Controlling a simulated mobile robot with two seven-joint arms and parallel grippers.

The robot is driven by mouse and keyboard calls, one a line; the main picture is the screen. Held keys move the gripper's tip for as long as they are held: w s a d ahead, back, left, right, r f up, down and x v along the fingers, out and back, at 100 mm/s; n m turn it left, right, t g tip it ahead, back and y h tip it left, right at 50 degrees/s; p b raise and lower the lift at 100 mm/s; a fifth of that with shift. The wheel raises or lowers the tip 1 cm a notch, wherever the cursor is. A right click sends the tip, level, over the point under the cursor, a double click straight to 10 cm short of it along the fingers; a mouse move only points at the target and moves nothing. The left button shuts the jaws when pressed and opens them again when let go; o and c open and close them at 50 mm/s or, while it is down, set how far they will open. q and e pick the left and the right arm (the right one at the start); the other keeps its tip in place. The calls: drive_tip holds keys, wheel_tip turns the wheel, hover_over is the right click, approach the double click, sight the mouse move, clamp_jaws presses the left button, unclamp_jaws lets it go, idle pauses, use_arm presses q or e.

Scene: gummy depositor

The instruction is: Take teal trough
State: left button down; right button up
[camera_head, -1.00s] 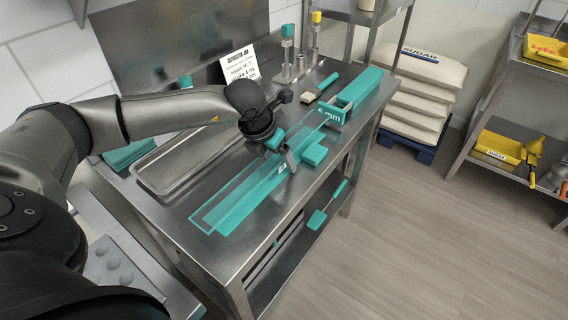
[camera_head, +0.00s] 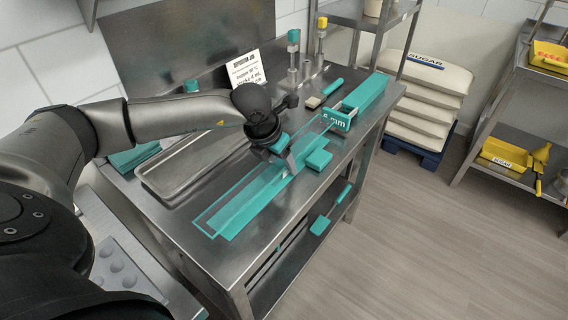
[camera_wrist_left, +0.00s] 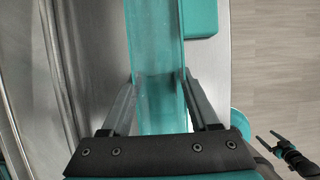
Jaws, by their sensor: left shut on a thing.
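The teal trough (camera_head: 245,205) is a long, translucent channel lying along the steel table. It also runs up the middle of the left wrist view (camera_wrist_left: 157,60). My left gripper (camera_head: 283,170) is over its middle, and in the left wrist view its two fingers (camera_wrist_left: 158,100) press against the trough's two sides. The gripper is shut on the trough. I cannot tell whether the trough is lifted clear of the table.
A teal block (camera_head: 319,160) sits close beside the trough. A steel tray (camera_head: 160,185) lies left of the trough. A sign (camera_head: 245,70) and capped posts (camera_head: 293,60) stand behind.

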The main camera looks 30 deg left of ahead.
sight(281, 166)
use_arm(q)
wheel_tip(281, 166, up, 20)
drive_tip(key=p, duration=0.2)
drive_tip(key=shift+p, duration=0.35)
drive_tip(key=c, duration=0.8)
unclamp_jaws()
clamp_jaws()
